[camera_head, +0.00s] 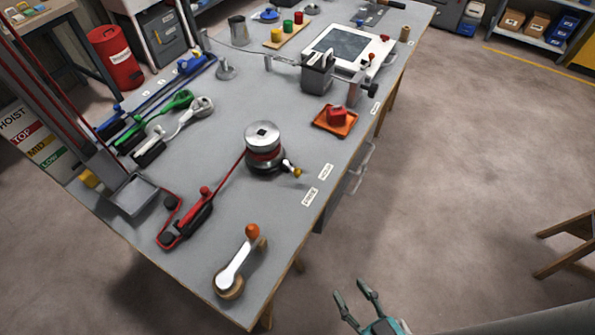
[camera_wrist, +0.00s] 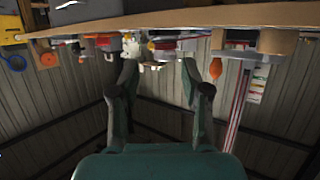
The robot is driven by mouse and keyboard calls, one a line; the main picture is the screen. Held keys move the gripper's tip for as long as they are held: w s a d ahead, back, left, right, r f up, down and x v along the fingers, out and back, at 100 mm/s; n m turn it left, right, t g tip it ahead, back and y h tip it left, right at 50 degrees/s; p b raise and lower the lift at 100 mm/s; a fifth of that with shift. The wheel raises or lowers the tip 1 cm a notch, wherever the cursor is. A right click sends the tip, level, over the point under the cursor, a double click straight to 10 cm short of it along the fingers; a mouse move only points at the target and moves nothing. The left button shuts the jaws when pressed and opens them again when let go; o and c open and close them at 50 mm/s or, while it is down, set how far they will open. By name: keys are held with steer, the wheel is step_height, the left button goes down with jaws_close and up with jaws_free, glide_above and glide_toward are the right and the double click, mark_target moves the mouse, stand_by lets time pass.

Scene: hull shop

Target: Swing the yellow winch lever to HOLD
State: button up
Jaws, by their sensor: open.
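The winch (camera_head: 264,150) stands on the grey bench, a silver drum on a dark base with a red line running off to the left. A short lever with a yellow tip (camera_head: 297,172) sticks out from its lower right side. Two small white labels lie on the bench to its right, an upper one (camera_head: 326,171) and a lower one (camera_head: 310,197); their words are too small to read surely. My gripper (camera_head: 352,290) is open and empty, off the bench's right edge, well apart from the lever. It also shows in the wrist view (camera_wrist: 160,72); I cannot pick out the lever there.
A crank with an orange knob (camera_head: 252,231) stands near the bench's front corner. An orange tray (camera_head: 335,121) with a red piece lies beyond the winch. A red clutch-like fitting (camera_head: 187,217) sits to the left. The floor right of the bench is clear; a wooden stool (camera_head: 570,240) stands far right.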

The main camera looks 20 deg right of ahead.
steer(key=w+h, duration=0.1)
steer(key=w, duration=1.1)
steer(key=m+g+h, duration=0.1)
steer(key=m+h, duration=0.2)
glide_toward(298, 172)
steer(key=x, duration=0.9)
steer(key=shift+w+f, duration=0.1)
steer(key=shift+w, duration=0.15)
jaws_close()
